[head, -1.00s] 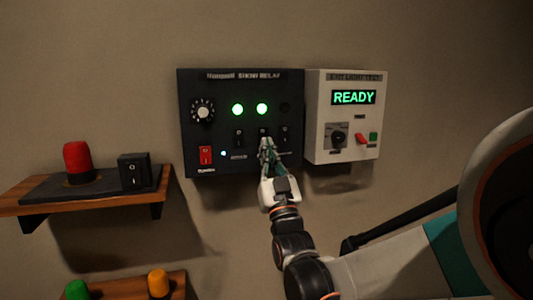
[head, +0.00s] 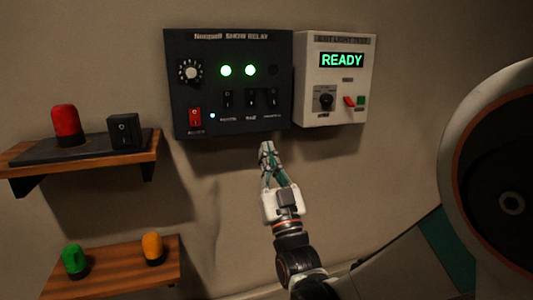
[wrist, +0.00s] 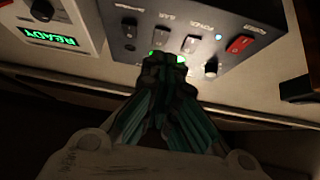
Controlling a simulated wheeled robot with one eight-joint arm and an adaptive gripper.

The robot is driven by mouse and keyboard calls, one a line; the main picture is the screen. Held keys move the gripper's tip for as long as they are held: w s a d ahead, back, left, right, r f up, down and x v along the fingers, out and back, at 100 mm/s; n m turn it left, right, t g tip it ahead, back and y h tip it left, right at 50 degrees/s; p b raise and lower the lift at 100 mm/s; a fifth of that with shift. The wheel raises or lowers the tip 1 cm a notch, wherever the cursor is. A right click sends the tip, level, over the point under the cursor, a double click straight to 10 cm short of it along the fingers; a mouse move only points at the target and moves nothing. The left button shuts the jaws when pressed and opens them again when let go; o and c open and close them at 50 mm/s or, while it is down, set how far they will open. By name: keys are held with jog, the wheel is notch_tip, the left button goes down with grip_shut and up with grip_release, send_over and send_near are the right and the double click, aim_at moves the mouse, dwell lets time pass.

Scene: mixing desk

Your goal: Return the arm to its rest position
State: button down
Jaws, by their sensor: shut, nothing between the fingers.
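My gripper (head: 266,150) is shut and empty. In the head view it is just below the lower edge of the black relay panel (head: 182,108), apart from it as far as I can tell. In the wrist view my gripper (wrist: 166,60) shows its fingertips together, with the panel (wrist: 130,52) behind them. The panel has a dial (head: 190,71), two lit green lamps, one dark lamp, several black switches and a red switch (head: 195,117). My forearm reaches up from the lower right.
A white box (head: 305,100) reading READY hangs right of the panel. An upper shelf (head: 140,160) holds a red lamp (head: 65,123) and a black switch box (head: 124,130). A lower shelf (head: 120,280) holds a green lamp (head: 74,260) and an orange lamp (head: 153,248). The wall below the panel is bare.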

jog(key=w+d+f+m+g+h+b, duration=0.1)
jog(key=w+d+f+g+h+b, duration=0.2)
jog(key=d+f+g+h+b, duration=0.6)
jog(key=s+d+f+g+b, duration=0.2)
jog(key=s+f+g, duration=0.1)
jog(key=s+f, duration=0.6)
jog(key=s+d+f+m+g+y+b, duration=0.1)
jog(key=s+d+f+g+b, duration=0.2)
jog(key=s+f, duration=0.6)
jog(key=s+d+f+m+g+b, duration=0.1)
jog(key=s+d+f+g+b, duration=0.2)
jog(key=s+f, duration=0.6)
notch_tip(320, 180, down, 2)
jog(key=shift+y, duration=0.4)
jog(key=shift+d, duration=0.1)
